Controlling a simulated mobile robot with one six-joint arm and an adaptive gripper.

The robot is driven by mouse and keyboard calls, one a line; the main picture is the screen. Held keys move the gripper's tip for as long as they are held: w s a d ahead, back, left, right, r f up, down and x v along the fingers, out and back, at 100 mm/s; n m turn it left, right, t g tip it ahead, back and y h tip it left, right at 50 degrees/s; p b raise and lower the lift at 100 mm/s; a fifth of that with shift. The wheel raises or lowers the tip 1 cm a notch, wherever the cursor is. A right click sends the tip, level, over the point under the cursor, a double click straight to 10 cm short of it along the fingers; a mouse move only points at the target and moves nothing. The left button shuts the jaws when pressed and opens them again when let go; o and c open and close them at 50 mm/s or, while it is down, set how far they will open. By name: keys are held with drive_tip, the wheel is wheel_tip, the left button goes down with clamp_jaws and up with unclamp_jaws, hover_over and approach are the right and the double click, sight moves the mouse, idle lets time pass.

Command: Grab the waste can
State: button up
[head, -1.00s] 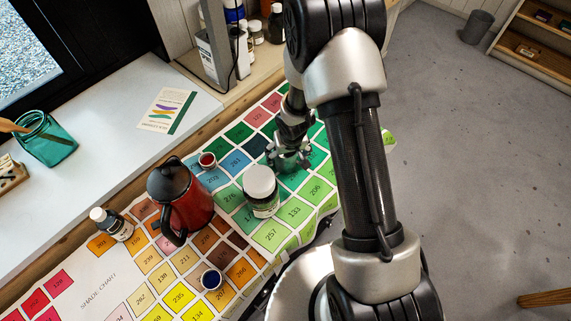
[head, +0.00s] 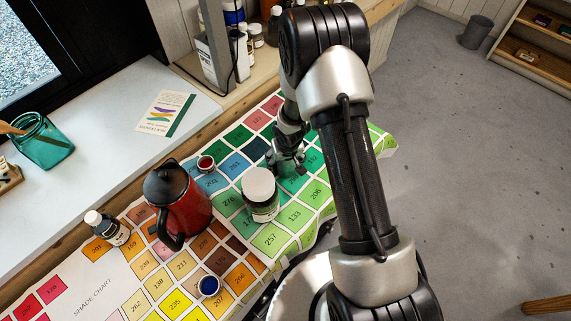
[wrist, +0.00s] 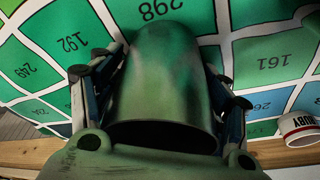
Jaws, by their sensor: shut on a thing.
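My gripper (wrist: 160,92) is shut on a smooth, mottled green-grey can (wrist: 165,75), with a finger against each side. In the head view my gripper (head: 287,160) is low over the green squares of the shade chart, just behind a white-lidded jar. The can cannot be made out clearly there, among the fingers.
The white-lidded jar (head: 260,192) and a red coffee pot (head: 180,205) stand close by on the shade chart (head: 95,285). A small white cup (wrist: 300,128) is at the right in the wrist view. A grey bin (head: 476,32) stands on the far floor.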

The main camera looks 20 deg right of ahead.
drive_tip(key=c, duration=0.8)
drive_tip(key=shift+c, duration=0.8)
drive_tip(key=shift+r, duration=0.15)
